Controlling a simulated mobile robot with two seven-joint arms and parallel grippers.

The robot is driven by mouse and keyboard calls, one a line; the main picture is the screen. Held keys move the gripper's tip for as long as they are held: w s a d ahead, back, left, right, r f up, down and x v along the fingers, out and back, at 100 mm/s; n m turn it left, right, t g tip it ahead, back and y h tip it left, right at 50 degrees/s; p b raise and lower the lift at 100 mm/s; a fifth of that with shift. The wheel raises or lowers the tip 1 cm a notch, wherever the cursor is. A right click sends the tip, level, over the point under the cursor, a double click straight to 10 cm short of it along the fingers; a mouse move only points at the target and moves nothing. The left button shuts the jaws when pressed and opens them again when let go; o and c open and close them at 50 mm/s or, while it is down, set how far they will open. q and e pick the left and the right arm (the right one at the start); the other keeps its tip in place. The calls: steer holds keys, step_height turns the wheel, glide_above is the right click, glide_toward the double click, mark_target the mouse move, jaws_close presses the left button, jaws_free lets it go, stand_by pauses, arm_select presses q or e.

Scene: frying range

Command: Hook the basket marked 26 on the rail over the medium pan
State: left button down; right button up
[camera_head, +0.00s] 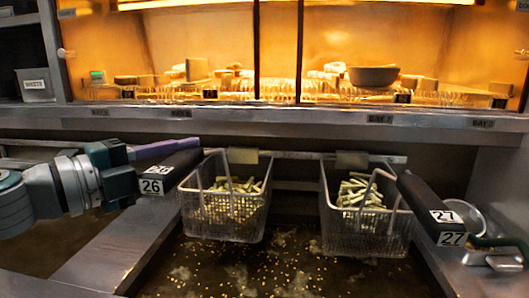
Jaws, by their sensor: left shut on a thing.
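The basket marked 26 (222,212) is a wire basket with pale fries in it, at centre left over the dark oil of the pan (285,270). Its black handle (170,172) points left and bears two 26 labels. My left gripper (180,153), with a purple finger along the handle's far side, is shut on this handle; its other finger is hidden. The basket's tan hook plate (243,156) overlaps the metal rail (300,155) behind; I cannot tell whether it bears on it. My right gripper is not seen.
The basket marked 27 (368,225), also with fries, hangs at the rail on the right, its black handle (430,205) pointing right. A gap separates the baskets. A ringed tool (468,216) lies at far right. A lit glass cabinet (360,40) stands behind the steel ledge (300,118).

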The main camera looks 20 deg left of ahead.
arm_select(q)
steer(key=c, duration=0.6)
jaws_free()
steer(key=shift+o, duration=0.2)
steer(key=shift+s+f, duration=0.1)
steer(key=shift+s, duration=0.05)
